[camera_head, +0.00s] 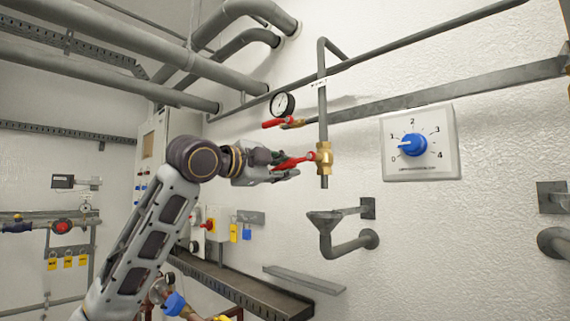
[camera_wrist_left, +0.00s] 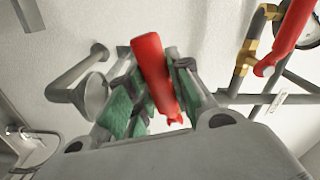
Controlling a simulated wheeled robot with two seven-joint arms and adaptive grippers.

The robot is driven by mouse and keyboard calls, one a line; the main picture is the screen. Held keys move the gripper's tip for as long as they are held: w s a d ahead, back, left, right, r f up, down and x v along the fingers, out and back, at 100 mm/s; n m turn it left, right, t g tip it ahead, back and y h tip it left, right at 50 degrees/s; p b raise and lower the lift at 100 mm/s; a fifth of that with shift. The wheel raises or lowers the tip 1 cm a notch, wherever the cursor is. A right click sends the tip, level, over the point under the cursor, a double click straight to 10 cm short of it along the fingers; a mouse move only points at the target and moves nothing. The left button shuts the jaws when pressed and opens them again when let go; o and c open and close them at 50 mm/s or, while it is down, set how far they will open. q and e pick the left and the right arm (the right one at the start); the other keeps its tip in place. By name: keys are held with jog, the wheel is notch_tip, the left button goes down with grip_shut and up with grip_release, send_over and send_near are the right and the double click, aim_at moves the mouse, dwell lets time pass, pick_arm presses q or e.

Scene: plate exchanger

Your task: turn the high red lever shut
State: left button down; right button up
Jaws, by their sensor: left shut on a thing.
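A red lever (camera_head: 290,163) joins a brass valve (camera_head: 324,157) at the lower end of a vertical grey pipe. My left gripper (camera_head: 284,174) is at this lever from the left, with its fingers around it. In the left wrist view, the gripper (camera_wrist_left: 150,100) is shut on the red lever (camera_wrist_left: 152,68), which lies tilted between the green finger pads. A second red lever (camera_head: 274,123) sits higher, beside the round gauge (camera_head: 282,105); it also shows in the left wrist view (camera_wrist_left: 287,38), apart from the fingers. My right gripper is not in view.
A dial box (camera_head: 447,150) with a blue knob is on the wall to the right. A grey funnel (camera_head: 325,218) and bent pipe are below the valve. A grey ledge (camera_head: 305,279) is lower down. Thick pipes (camera_head: 150,45) run above my arm.

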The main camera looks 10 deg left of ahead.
pick_arm(q)
jog(key=shift+r+m+p, duration=0.3)
jog(key=shift+r+p, duration=0.05)
jog(key=shift+w+a+r+m+p, duration=0.1)
jog(key=shift+r+m+p, duration=0.3)
jog(key=shift+m+p, duration=0.45)
jog(key=shift+r+p, duration=0.15)
jog(key=shift+p, duration=0.2)
jog(key=shift+r+m+p, duration=0.15)
jog(key=shift+m+p, duration=0.2)
jog(key=shift+p, duration=0.1)
jog(key=shift+r+m+p, duration=0.1)
jog(key=shift+m+p, duration=0.25)
jog(key=shift+m, duration=0.05)
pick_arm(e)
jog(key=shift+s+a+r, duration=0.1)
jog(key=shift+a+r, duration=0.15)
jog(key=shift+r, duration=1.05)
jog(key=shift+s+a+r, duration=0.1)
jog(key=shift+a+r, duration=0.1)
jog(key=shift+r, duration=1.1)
pick_arm(q)
jog(key=c, duration=1.3)
grip_release()
jog(key=shift+o, duration=0.2)
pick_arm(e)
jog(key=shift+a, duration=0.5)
